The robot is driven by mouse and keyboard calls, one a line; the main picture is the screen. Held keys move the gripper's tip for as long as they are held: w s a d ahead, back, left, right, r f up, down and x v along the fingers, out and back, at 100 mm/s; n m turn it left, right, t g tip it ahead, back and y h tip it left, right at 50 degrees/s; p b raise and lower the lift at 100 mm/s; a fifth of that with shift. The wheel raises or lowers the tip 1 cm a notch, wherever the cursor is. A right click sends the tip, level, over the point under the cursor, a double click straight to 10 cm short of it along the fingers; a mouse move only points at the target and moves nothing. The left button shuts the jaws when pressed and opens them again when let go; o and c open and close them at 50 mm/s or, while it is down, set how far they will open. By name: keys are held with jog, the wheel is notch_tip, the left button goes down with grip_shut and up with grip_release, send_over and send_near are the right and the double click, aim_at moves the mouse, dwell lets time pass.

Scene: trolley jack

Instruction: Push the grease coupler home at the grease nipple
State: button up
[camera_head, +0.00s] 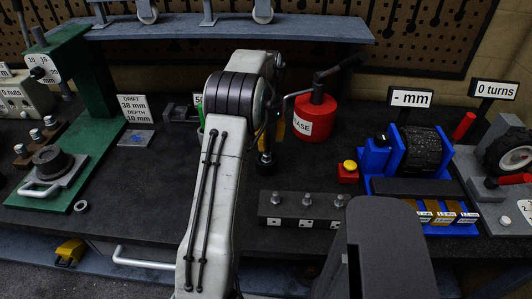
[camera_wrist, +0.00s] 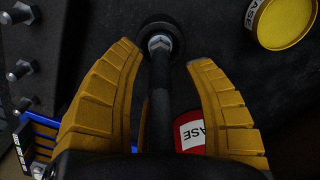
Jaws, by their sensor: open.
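In the wrist view my gripper (camera_wrist: 165,95) is open, its two yellow fingers apart on either side of a dark rod-like part. This part, apparently the grease coupler (camera_wrist: 160,90), runs up the picture to a metal tip over a round black base. Gaps show between the rod and the fingertips. In the head view my arm hides most of the gripper; a yellow finger shows beside the dark coupler base (camera_head: 265,160). A dark block (camera_head: 300,209) with several metal nipples (camera_head: 307,199) stands front right of it. Which nipple is meant, I cannot tell.
A red grease canister (camera_head: 315,117) with a black lever stands just right of my gripper. A yellow-topped tin (camera_wrist: 284,18) shows in the wrist view. A red-yellow button (camera_head: 348,170), blue fixture (camera_head: 379,158) and grey machine (camera_head: 470,160) stand right; a green press (camera_head: 88,95) stands left.

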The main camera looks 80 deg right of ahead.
aim_at(267, 152)
jog(key=shift+f, duration=1.2)
grip_shut()
